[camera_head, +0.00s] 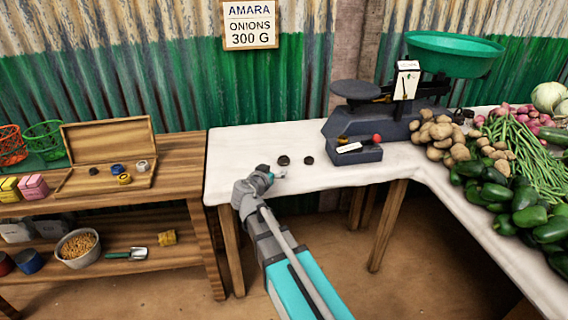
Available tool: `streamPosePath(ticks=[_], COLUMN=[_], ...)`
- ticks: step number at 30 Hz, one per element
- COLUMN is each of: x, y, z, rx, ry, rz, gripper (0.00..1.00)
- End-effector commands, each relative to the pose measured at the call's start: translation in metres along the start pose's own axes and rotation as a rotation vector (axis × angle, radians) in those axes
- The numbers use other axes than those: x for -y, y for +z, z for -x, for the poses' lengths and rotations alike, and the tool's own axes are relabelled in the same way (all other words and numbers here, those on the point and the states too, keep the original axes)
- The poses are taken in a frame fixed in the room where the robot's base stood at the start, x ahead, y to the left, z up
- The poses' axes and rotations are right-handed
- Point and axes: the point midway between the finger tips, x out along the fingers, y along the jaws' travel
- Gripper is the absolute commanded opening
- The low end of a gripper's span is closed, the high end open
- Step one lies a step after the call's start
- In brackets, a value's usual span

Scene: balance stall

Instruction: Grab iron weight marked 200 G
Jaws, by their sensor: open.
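Two small dark round weights lie on the white-covered table: a left one (284,160) and a right one (309,160). Any markings on them are too small to read, so I cannot tell which one is the 200 G weight. My gripper (279,174) is open at the front left part of the table, just in front of the left weight in the picture. It appears apart from both weights and empty. A few more small dark pieces (461,115) sit by the right end of the scale, partly behind the potatoes; I cannot tell whether they are weights.
A balance scale (368,125) with a dark plate and a green pan (455,54) stands at the back. Potatoes (437,131), beans and green peppers fill the right side. A wooden bench (180,160) with an open box stands left. A sign (250,25) reads ONIONS 300 G.

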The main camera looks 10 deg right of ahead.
Motion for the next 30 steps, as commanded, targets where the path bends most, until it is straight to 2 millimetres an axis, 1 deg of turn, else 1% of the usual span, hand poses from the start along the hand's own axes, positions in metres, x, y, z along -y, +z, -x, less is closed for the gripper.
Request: streamPosePath(ticks=[1,6,20,23,30], x=[0.001,0.0,0.0,0.0,0.001], y=[0.001,0.0,0.0,0.001,0.002], z=[-0.009,-0.019,-0.023,-0.03,-0.058], rx=[0.0,0.0,0.0,0.0,-0.001], ry=[0.002,0.001,0.001,0.002,0.001], rz=[-0.001,0.0,0.0,0.0,0.001], gripper=[0.97,0.97,0.97,0.97,0.97])
